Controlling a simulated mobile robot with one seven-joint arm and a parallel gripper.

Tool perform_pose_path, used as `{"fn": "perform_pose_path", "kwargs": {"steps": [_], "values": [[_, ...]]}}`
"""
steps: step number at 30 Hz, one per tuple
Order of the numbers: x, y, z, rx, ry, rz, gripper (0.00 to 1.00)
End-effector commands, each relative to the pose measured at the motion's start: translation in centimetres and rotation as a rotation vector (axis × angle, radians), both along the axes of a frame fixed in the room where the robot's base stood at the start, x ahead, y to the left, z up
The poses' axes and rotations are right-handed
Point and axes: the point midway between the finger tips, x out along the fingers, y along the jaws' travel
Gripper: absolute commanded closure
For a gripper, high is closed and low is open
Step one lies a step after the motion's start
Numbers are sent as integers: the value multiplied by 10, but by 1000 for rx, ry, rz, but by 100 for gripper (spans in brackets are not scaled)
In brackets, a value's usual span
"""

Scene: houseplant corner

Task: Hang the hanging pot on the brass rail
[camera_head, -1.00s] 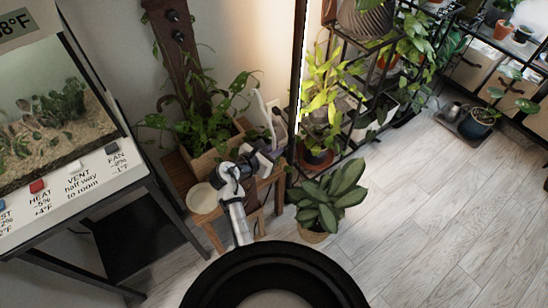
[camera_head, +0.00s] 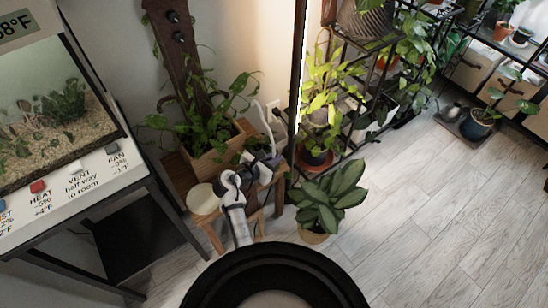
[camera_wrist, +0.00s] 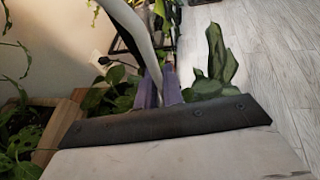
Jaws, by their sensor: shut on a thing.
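The hanging pot's pale curved hanger (camera_head: 266,121) rises beside the right end of the wooden planter in the head view. In the wrist view the hanger (camera_wrist: 128,22) runs down between the purple fingers. My gripper (camera_head: 272,160) is shut on it at the small wooden stand; its fingers (camera_wrist: 160,92) show in the wrist view too. Green leaves (camera_head: 257,146) show just behind the gripper, but the pot's body is mostly hidden. I cannot make out the brass rail in either view.
A wooden planter (camera_head: 213,157) with trailing leaves and a cream saucer (camera_head: 203,199) are on the stand. A leafy floor plant (camera_head: 328,196) stands close on the right. A black plant shelf (camera_head: 357,100) is beyond it. The floor (camera_head: 440,220) at right is clear.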

Motion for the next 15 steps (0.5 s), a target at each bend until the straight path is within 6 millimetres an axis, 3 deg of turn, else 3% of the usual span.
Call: {"fn": "perform_pose_path", "kwargs": {"steps": [2,3,7,15], "values": [[-4,-1,-11,-2,21,-1,100],[-5,-1,-13,-2,25,-1,86],[-6,-1,-14,-2,28,-1,70],[-6,-1,-15,-1,29,-1,70]]}}
